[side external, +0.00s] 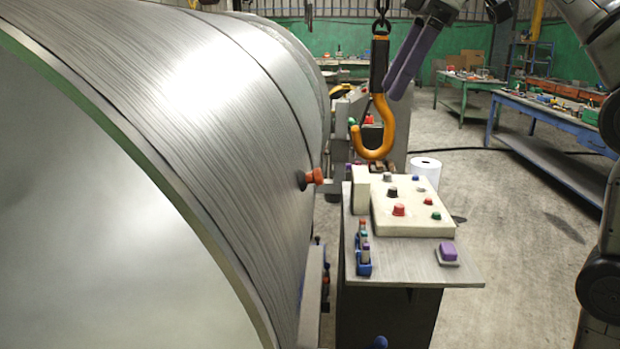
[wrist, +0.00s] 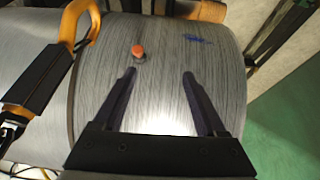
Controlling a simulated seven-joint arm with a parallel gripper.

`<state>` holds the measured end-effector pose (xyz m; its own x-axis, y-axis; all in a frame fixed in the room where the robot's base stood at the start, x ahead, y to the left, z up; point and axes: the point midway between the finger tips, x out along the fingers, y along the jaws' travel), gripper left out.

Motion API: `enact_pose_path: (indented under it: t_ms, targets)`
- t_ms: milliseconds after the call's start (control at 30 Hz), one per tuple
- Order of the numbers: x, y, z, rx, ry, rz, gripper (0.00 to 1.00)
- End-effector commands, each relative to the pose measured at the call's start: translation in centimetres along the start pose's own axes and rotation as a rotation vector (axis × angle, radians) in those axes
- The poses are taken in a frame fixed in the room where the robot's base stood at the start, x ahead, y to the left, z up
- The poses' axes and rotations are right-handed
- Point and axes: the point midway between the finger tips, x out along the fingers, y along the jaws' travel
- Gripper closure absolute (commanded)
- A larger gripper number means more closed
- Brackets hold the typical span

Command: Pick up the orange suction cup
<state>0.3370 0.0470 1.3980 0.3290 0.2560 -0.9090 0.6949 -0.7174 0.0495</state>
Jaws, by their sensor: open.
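The orange suction cup (side external: 313,176) sticks out from the side of the large metal cylinder (side external: 230,110), its dark cup end against the surface. In the wrist view the orange suction cup (wrist: 138,51) shows beyond my fingertips, nearer the left finger. My gripper (side external: 405,60) is at the top of the side view, above and to the right of the suction cup and well apart from it. In the wrist view my gripper (wrist: 159,72) has its two dark purple fingers wide apart with nothing between them.
A yellow crane hook (side external: 377,128) hangs between my gripper and the suction cup in the side view; it also shows at the wrist view's upper left (wrist: 82,22). A control box (side external: 415,215) with coloured buttons stands below. A white roll (side external: 425,172) and workbenches (side external: 548,115) are behind.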

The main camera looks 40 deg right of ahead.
Motion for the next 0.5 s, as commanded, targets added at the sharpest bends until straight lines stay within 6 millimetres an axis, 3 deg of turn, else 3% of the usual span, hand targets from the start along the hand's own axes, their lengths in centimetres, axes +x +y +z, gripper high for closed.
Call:
enact_pose_path:
  t_ms: [100, 233, 500]
  targets:
    - [1.8, 2.8, -2.2, -0.021, 0.001, -0.014, 0.26]
    - [4.0, 5.1, -3.5, -0.015, -0.003, -0.022, 0.26]
    - [7.0, 6.4, -3.7, 0.005, -0.036, -0.055, 0.26]
